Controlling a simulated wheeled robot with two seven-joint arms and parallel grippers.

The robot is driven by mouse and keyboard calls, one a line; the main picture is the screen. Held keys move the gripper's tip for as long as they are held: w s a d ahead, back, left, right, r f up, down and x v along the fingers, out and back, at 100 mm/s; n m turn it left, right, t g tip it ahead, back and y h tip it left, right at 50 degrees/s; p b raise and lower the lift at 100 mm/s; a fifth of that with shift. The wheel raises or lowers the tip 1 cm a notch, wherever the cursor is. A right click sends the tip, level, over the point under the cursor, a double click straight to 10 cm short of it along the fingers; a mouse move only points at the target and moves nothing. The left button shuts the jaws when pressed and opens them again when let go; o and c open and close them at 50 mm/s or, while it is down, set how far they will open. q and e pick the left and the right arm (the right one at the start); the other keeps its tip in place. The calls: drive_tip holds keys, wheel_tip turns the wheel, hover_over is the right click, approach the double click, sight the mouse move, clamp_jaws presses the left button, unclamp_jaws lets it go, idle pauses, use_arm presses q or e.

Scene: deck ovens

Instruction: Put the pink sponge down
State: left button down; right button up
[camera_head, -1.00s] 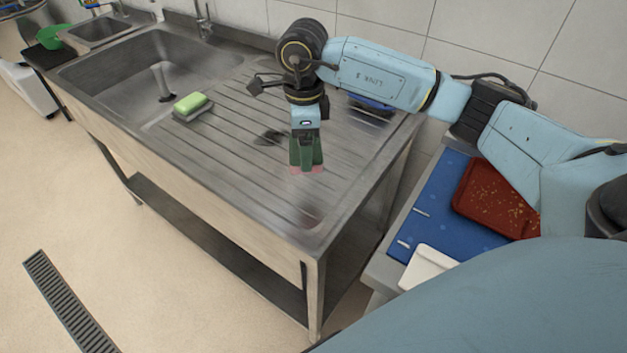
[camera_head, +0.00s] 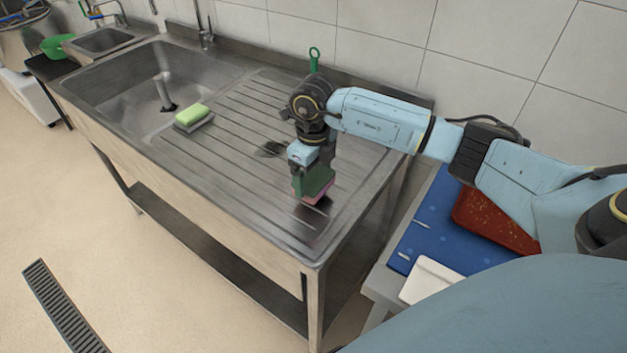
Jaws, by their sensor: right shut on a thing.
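The pink sponge (camera_head: 319,196) shows as a pink layer under a dark green layer. My right gripper (camera_head: 314,178) points down and is shut on it, over the right part of the ribbed steel drainboard (camera_head: 230,160). A dark shadow lies on the steel just below the sponge; I cannot tell whether the sponge touches the surface. The gripper hides part of the sponge. My left gripper is not in view.
A green-and-yellow sponge (camera_head: 193,115) on a grey holder lies by the sink basin (camera_head: 120,90). A green-handled tool (camera_head: 314,58) stands behind my wrist. A blue surface (camera_head: 432,235) with a red tray (camera_head: 490,222) and white board (camera_head: 430,281) is at right.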

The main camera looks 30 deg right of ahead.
sight(314, 177)
wheel_tip(314, 177, down, 3)
drive_tip(key=shift+r, duration=0.15)
drive_tip(key=o, duration=0.7)
